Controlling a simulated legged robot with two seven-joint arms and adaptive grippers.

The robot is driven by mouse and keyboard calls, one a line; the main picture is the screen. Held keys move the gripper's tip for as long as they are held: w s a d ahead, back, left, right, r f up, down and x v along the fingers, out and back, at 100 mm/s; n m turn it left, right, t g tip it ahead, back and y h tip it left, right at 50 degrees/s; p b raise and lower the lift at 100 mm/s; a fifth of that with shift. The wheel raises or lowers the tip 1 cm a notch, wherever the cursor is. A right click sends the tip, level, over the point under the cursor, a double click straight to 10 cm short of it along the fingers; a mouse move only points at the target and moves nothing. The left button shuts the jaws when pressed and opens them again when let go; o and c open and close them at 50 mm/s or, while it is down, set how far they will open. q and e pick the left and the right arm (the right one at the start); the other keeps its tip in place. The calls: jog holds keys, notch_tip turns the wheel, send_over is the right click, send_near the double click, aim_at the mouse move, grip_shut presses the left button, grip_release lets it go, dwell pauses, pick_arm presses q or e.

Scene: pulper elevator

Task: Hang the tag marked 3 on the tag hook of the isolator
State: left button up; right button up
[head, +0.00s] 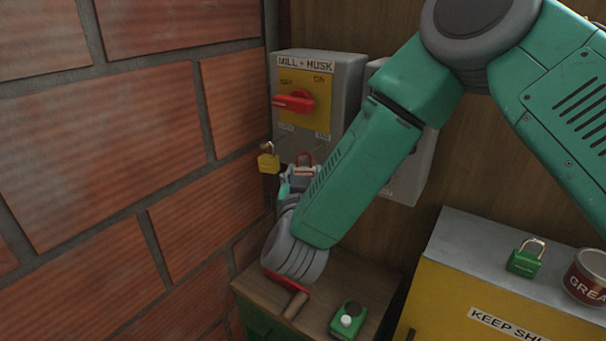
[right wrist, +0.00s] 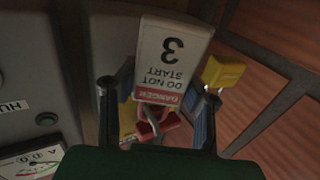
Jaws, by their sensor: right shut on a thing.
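The isolator (head: 344,82) is a grey box labelled MILL + HUSK, with a red handle on a yellow plate. The white tag marked 3 (right wrist: 172,55), with a red DANGER band, shows upside down in the right wrist view. My right gripper (right wrist: 160,95) is shut on it, a finger at each side. In the head view the right gripper (head: 298,180) is just below the isolator's lower edge, partly hidden by my forearm. I cannot make out the tag hook. My left gripper is out of view.
A yellow padlock (head: 268,160) hangs left of the gripper, near the brick wall (head: 120,140). Below is a wooden top with a red-handled tool (head: 290,300) and a green device (head: 347,319). A green padlock (head: 523,261) and grease tin (head: 588,279) stand right.

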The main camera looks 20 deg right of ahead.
jog(key=o, duration=1.1)
jog(key=shift+c, duration=0.2)
